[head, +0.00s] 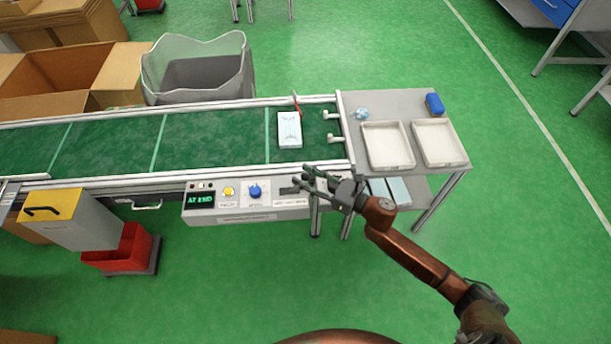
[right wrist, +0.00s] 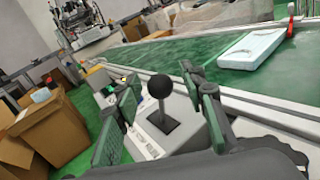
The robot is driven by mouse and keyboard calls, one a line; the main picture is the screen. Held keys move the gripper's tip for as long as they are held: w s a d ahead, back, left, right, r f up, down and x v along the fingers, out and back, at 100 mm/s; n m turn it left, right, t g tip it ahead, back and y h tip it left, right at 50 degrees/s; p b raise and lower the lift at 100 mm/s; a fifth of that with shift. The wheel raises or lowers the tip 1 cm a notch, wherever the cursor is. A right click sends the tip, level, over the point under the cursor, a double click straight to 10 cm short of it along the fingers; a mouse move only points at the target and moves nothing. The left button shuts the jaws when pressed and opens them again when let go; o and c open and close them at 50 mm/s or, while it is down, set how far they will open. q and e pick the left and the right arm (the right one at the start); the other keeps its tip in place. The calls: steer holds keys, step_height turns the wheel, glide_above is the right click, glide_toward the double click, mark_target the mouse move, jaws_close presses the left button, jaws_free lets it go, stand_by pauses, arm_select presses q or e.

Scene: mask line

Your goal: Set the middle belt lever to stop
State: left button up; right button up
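The belt lever (right wrist: 160,88) has a black ball on a short stem that rises from a dark slot in the light grey control panel (right wrist: 150,135). In the head view the panel (head: 240,214) hangs on the belt's front side, and my gripper covers the lever. My right gripper (head: 312,180) is over the panel's right end. In the right wrist view its open fingers (right wrist: 157,112) stand on either side of the lever, with gaps to the ball. I cannot tell the lever's setting. My left gripper is not in view.
The panel bears a display (head: 200,198) reading "AT END", a yellow button (head: 229,191) and a blue knob (head: 255,191). A pale box (head: 289,130) lies on the green belt (head: 200,140). Two white trays (head: 388,165) stand on the end table (head: 375,102).

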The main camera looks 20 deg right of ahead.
steer(key=shift+c, duration=0.2)
jaws_close()
stand_by(0.4)
